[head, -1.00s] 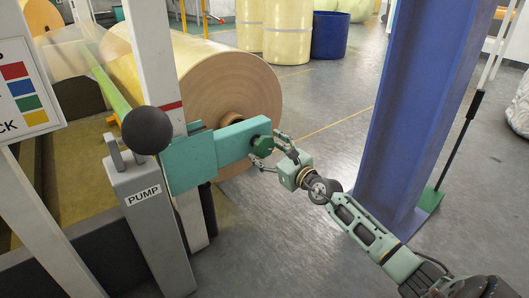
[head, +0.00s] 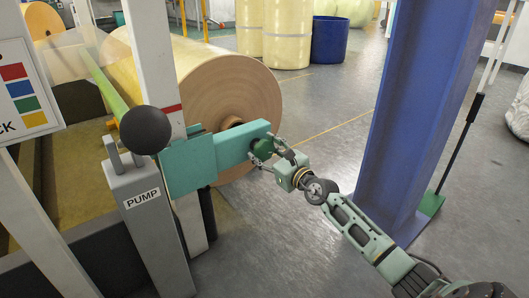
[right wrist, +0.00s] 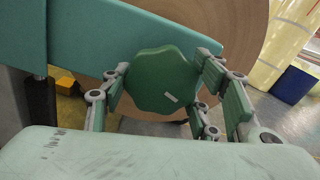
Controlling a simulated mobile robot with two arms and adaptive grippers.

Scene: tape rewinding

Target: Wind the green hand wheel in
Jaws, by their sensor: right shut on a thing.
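The green hand wheel (head: 262,149) sits at the right end of a teal arm (head: 233,148) on the machine, in front of the big roll (head: 232,95). In the right wrist view the wheel (right wrist: 163,81) is a dark green lobed knob with a small white mark on its face. My right gripper (head: 270,153) reaches it from the right and is shut on it. In the right wrist view its fingers stand on both sides of the wheel. My left gripper is not in view.
A grey PUMP post (head: 150,220) with a black ball (head: 146,130) stands left of the wheel. A blue drum (head: 330,40) stands at the back. Open grey floor (head: 315,110) lies between roll and column.

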